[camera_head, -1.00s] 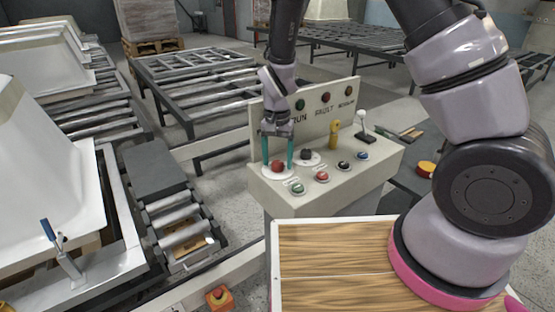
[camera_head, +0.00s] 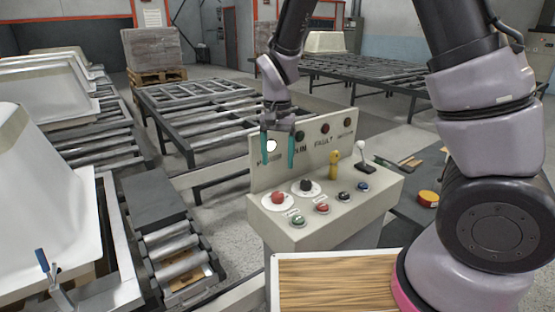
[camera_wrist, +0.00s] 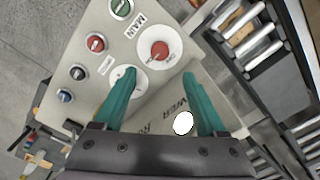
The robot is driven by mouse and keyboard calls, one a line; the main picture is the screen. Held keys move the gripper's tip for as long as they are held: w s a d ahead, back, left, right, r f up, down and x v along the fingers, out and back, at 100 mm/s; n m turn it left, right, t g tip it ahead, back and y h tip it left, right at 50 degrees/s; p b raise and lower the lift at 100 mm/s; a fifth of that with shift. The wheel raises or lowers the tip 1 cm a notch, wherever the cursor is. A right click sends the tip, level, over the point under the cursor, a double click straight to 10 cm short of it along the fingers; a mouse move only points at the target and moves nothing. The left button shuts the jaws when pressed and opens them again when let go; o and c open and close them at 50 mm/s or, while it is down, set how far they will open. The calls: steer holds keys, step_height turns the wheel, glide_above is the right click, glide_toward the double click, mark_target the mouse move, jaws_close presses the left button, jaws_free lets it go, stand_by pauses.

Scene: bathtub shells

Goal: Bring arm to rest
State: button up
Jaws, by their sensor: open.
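My gripper (camera_head: 277,152) is open and empty, with its two teal fingers pointing down. In the head view it is above the control console (camera_head: 340,212), in front of the upright label panel and over the left red knob (camera_head: 278,197). The fingers are apart from the knob. In the wrist view the teal fingers (camera_wrist: 159,105) are spread, with the console top and the red knob (camera_wrist: 153,50) beyond them. A lit white lamp (camera_head: 271,146) shows between the fingers in the head view, and it also shows in the wrist view (camera_wrist: 183,123).
The console carries a black knob (camera_head: 306,187), a yellow switch (camera_head: 333,165), a white-knobbed lever (camera_head: 361,152) and several small buttons. Roller conveyors with white tub shells (camera_head: 40,190) stand at left. A wood-topped surface (camera_head: 335,284) is close in front.

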steer(key=s+d+r+t+y, duration=0.1)
steer(key=d+r+y, duration=0.1)
steer(key=d+r, duration=0.5)
steer(key=s+d+r+t+y, duration=0.1)
steer(key=d+r+t, duration=0.1)
steer(key=d+r, duration=0.6)
steer(key=s+d+r+t+h, duration=0.1)
steer(key=s+d+r+t, duration=0.3)
steer(key=s+d+r, duration=0.3)
steer(key=shift+s+d+r+m, duration=0.3)
steer(key=shift+s+r, duration=1.5)
steer(key=shift+r, duration=0.15)
